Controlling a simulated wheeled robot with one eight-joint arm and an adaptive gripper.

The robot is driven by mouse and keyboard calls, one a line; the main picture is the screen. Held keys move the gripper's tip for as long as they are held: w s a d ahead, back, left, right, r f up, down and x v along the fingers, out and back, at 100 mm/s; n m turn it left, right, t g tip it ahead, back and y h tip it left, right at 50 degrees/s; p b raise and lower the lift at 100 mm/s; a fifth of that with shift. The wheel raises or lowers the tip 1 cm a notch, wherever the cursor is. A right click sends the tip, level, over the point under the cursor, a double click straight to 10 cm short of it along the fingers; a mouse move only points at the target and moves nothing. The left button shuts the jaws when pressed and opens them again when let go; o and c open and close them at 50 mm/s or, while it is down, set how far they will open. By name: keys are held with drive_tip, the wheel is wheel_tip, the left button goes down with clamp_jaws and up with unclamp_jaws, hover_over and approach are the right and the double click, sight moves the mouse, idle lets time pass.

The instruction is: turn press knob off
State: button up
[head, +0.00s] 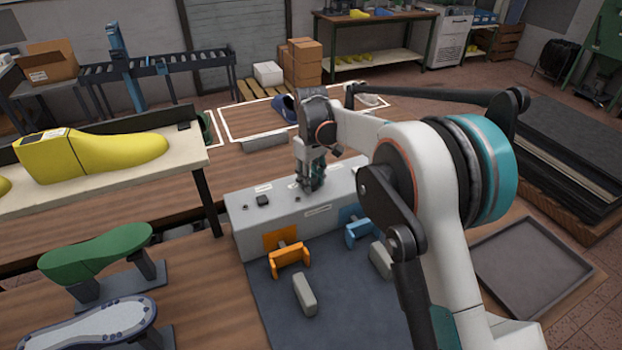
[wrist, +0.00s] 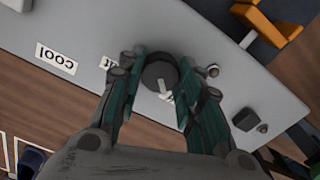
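The press knob (wrist: 159,73) is a round dark grey dial with a white pointer on top of the pale grey press console (wrist: 190,28); the console also shows in the head view (head: 243,222). My gripper (wrist: 162,66) points down over it with one finger on each side. The fingertips sit close against the knob's rim, with no clear gap, and look shut on it. The right finger partly covers the pointer. In the head view my gripper (head: 312,184) hides the knob.
A dark button (head: 263,201) and small round studs stand on the console. Orange (head: 289,258) and blue (head: 359,231) brackets are on its front. Shoe lasts, one yellow (head: 95,153) and one green (head: 97,250), stand at left. An empty grey tray (head: 530,262) lies at right.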

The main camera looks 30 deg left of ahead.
drive_tip(key=o, duration=0.4)
drive_tip(key=shift+o, duration=0.2)
wheel_tip(320, 180, up, 12)
idle(0.5)
